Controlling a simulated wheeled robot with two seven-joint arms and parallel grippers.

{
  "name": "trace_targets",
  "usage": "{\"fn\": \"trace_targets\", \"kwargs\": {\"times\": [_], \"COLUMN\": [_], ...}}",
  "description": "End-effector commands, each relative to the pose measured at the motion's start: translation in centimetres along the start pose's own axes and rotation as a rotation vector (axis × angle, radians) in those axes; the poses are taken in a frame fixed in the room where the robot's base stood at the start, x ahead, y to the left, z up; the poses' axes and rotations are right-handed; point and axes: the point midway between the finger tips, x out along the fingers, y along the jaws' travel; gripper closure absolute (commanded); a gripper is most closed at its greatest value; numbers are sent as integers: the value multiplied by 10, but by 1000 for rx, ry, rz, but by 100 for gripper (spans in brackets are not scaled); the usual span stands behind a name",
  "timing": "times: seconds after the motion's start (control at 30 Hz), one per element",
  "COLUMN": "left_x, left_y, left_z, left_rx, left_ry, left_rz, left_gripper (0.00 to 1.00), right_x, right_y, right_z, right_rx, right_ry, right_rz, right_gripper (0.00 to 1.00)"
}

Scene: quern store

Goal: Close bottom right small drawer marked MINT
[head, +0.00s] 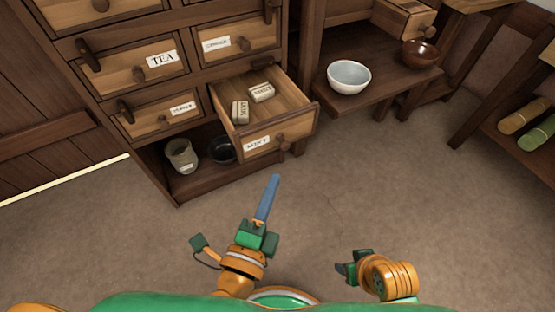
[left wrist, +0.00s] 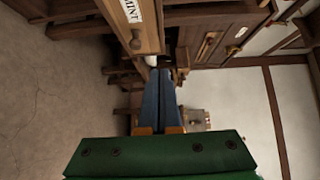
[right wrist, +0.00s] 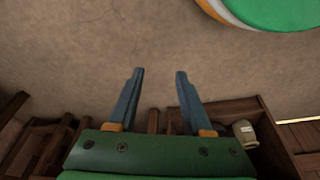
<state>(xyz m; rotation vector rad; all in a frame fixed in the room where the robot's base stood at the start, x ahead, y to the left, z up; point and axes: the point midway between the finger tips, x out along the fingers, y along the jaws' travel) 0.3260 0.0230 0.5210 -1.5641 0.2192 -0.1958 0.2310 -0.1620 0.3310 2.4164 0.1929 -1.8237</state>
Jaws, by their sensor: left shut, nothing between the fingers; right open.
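The drawer marked MINT (head: 256,143) is pulled out at the bottom right of the wooden cabinet. It has a round wooden knob, and two small labelled packets (head: 262,92) (head: 240,111) lie inside. The drawer front also shows in the left wrist view (left wrist: 148,29), with its knob. My left gripper (head: 271,182) is shut and empty, in front of and below the drawer front, apart from it. My right gripper (head: 342,268) is low at the right in the head view. In the right wrist view its fingers (right wrist: 153,92) are open with nothing between them.
Drawers marked TEA (head: 141,68) and others stay shut beside and above. A jar (head: 181,156) and a dark bowl (head: 221,150) stand on the open shelf below. A pale bowl (head: 349,77) and brown bowl (head: 419,53) sit on a right-hand shelf. The floor in front is clear.

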Motion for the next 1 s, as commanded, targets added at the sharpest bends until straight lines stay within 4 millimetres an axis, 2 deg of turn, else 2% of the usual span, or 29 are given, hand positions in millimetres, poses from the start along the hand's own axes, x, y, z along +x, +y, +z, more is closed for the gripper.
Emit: {"fn": "trace_targets", "kwargs": {"times": [0.17, 0.4, 0.57, 0.6, 0.8, 1.0], "left_x": [17, 70, 104, 108, 125, 128], "left_y": [-12, -12, -11, -11, -9, -9], "left_z": [1, 1, 1, 8, 26, 30], "left_rx": [9, 9, 6, 10, 8, 5], "left_ry": [-4, -2, -2, -3, -2, -2], "left_rz": [-20, -19, -18, -17, -14, -14], "left_gripper": [100, 100, 100, 100, 100, 100], "right_x": [8, 37, 45, 47, 53, 54], "right_y": [0, 1, 1, 1, 1, 1], "right_z": [1, 10, 13, 14, 18, 18], "right_rx": [1, 0, -1, -1, -2, -2], "right_ry": [-13, -31, -34, -36, -39, -40], "right_rz": [1, 3, 4, 4, 4, 4], "right_gripper": [50, 50, 50, 50, 50, 50]}}
